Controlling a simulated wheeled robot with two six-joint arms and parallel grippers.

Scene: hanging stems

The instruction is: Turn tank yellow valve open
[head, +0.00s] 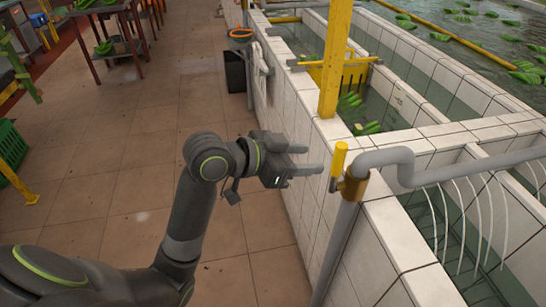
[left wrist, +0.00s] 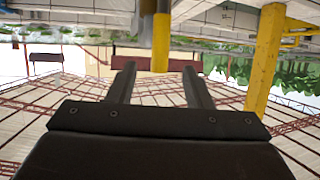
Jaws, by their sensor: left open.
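The tank's yellow valve handle (head: 340,158) stands upright on a brass-coloured valve body (head: 353,186) on the grey pipe at the tank's near corner. In the left wrist view, the yellow handle (left wrist: 160,45) hangs from the top, beyond and roughly between my fingertips. My left gripper (head: 316,161) is open and empty, a little left of the handle in the head view, with its fingers pointing at it. Its two fingers also show apart in the left wrist view (left wrist: 158,70). I see no contact between fingers and handle. My right gripper is not in view.
The white-tiled tank wall (head: 309,190) runs along the right of the floor. A yellow post (head: 335,62) rises behind the valve. The grey pipe (head: 385,157) bends right over the tank. A black bin (head: 235,72) stands by the wall. The tiled floor (head: 130,130) at left is largely clear.

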